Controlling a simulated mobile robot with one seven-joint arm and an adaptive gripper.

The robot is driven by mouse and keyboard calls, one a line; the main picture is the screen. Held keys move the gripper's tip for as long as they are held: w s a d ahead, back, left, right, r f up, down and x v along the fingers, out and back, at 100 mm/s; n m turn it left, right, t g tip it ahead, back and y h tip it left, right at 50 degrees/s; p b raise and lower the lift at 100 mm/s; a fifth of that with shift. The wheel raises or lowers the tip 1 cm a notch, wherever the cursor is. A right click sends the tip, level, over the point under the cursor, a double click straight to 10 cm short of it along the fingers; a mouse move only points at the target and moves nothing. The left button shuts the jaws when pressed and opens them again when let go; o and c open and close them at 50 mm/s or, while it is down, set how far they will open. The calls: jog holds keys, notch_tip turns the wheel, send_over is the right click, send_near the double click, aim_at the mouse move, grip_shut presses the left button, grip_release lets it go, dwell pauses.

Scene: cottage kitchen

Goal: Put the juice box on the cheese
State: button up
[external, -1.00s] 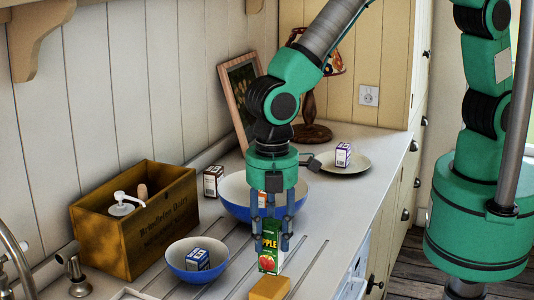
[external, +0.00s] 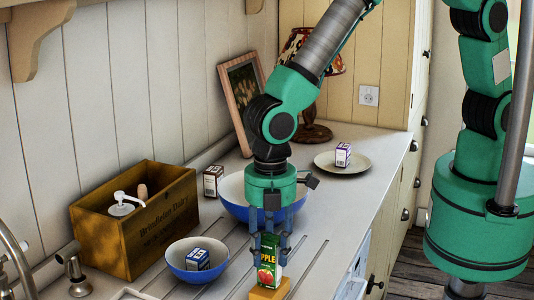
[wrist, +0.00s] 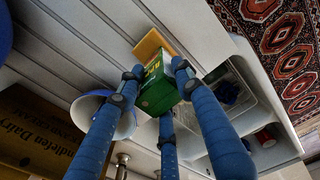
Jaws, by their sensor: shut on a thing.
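The green juice box (external: 268,265), with an apple picture on its front, is upright between the blue fingers of my gripper (external: 269,245). My gripper is shut on it from above. The cheese (external: 270,291) is a yellow-orange block on the counter, directly below the box in the external view. The box's lower end overlaps the cheese there; I cannot tell whether they touch. In the wrist view the juice box (wrist: 158,88) is between the fingers, and the cheese (wrist: 151,45) shows beyond it, partly hidden.
A small blue bowl (external: 180,272) with a carton inside is left of the cheese. A large blue bowl (external: 232,205) stands behind my gripper. A wooden crate (external: 150,250) is at the left. A plate (external: 330,167) with a carton is at the back right.

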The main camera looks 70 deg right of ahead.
jog(key=shift+f, duration=0.15)
jog(key=o, duration=1.3)
notch_tip(320, 180, up, 12)
jog(key=shift+r, duration=0.15)
dwell(0.4)
jog(key=shift+d, duration=0.1)
